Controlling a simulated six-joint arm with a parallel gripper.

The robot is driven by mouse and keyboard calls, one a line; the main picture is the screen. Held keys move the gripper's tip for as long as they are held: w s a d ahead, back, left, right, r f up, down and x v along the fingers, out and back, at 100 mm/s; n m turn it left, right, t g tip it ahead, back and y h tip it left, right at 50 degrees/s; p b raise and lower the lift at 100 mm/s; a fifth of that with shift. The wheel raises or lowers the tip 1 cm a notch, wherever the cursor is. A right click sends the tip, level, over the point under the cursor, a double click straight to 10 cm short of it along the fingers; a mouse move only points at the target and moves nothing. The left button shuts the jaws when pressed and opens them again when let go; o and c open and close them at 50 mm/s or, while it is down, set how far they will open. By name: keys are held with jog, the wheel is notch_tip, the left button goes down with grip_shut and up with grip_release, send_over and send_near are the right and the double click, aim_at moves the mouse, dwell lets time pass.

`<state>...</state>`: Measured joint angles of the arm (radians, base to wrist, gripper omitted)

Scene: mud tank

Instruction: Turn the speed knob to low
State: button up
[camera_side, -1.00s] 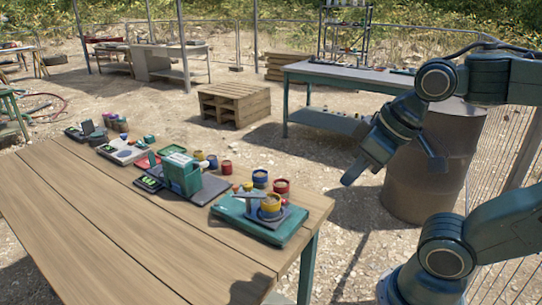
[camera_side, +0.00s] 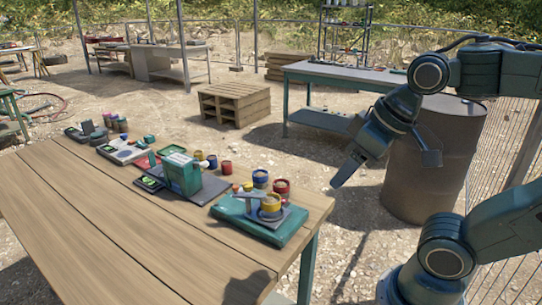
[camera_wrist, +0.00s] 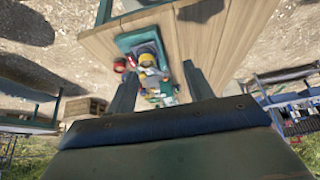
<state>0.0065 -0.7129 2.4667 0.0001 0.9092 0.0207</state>
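A wooden table (camera_side: 125,235) holds several small devices. A teal device (camera_side: 272,238) with a grey plate sits near the table's right end, and a yellow cup (camera_side: 270,204) stands on it. The teal device also shows in the wrist view (camera_wrist: 128,42). Left of it is a green box-shaped device (camera_side: 183,172) on a dark base. A small device with a bright green display (camera_side: 148,182) lies beside that. I cannot make out which part is the speed knob. My gripper (camera_side: 386,175) is open and empty, in the air right of the table; its fingers also show in the wrist view (camera_wrist: 161,80).
Red and yellow cups (camera_side: 282,187) stand behind the teal device. A pale device (camera_side: 121,151) and more items lie farther left on the table. A rusty barrel (camera_side: 425,185) stands behind my gripper. The near part of the tabletop is clear.

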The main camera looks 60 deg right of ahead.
jog(key=w+d+r+m+g, duration=0.1)
jog(key=w+d+r+m, duration=0.2)
jog(key=w, duration=0.6)
jog(key=m+g, duration=0.4)
jog(key=m, duration=0.5)
send_over(248, 184)
notch_tip(248, 184, down, 11)
jog(key=shift+f, duration=0.15)
jog(key=shift+f, duration=0.1)
notch_tip(248, 184, down, 14)
jog(key=shift+r, duration=0.2)
